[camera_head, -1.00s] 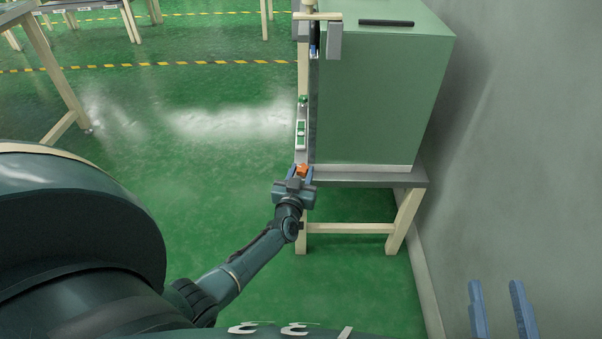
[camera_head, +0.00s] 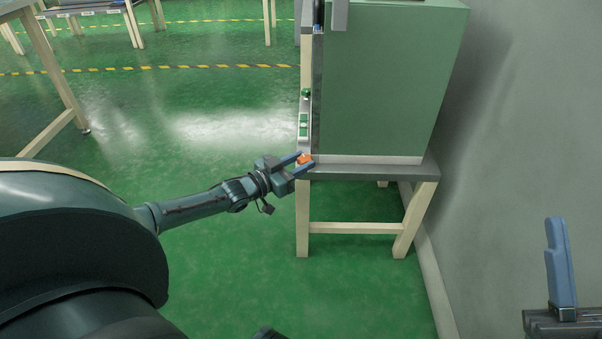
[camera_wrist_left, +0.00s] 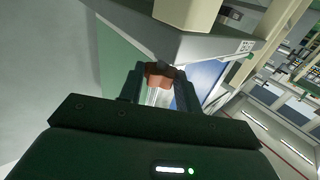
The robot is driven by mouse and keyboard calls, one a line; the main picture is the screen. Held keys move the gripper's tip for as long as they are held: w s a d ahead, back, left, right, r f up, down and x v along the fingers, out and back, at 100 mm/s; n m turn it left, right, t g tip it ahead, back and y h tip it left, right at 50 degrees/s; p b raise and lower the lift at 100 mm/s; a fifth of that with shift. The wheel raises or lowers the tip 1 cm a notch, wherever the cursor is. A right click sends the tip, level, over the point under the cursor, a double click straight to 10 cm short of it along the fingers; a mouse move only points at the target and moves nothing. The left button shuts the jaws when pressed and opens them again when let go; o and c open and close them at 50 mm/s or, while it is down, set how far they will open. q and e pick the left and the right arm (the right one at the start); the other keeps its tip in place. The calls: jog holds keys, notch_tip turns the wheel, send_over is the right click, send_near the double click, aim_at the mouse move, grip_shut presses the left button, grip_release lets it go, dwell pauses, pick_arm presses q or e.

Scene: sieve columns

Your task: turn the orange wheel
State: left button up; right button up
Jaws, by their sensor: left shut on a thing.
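The orange wheel (camera_head: 305,160) is a small orange piece low on the front of the green cabinet (camera_head: 390,85), near the table's front corner. My left gripper (camera_head: 307,159) reaches it from the left and is shut on it, one finger on each side. In the left wrist view the wheel (camera_wrist_left: 159,75) sits between the two dark fingers (camera_wrist_left: 158,82), beside a dark knob-like part. My right gripper (camera_head: 560,262) is at the lower right near the wall, away from the cabinet; its fingers overlap in view.
The cabinet stands on a table (camera_head: 385,172) with pale legs, beside a grey wall (camera_head: 520,110). A green and white panel (camera_head: 303,120) is on the cabinet's front above the wheel. Open green floor (camera_head: 200,110) lies to the left, with another table at far left.

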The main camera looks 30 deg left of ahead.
pick_arm(q)
jog(key=m+h, duration=0.1)
jog(key=m+g+h, duration=0.1)
jog(key=h, duration=0.1)
jog(key=shift+w+a, duration=0.1)
jog(key=shift+a, duration=0.2)
jog(key=shift+m+g+h, duration=0.5)
jog(key=shift+w+m+g+h, duration=0.15)
jog(key=shift+m+g+h, duration=0.95)
jog(key=shift+h, duration=0.4)
pick_arm(e)
jog(key=shift+s+r+n+g+y, duration=0.25)
jog(key=shift+r+n+y, duration=0.25)
jog(key=shift+n+y, duration=0.35)
pick_arm(q)
jog(key=shift+a+r+m+g+h, duration=0.1)
jog(key=shift+m+g+h, duration=0.7)
jog(key=shift+g, duration=0.2)
jog(key=o, duration=1)
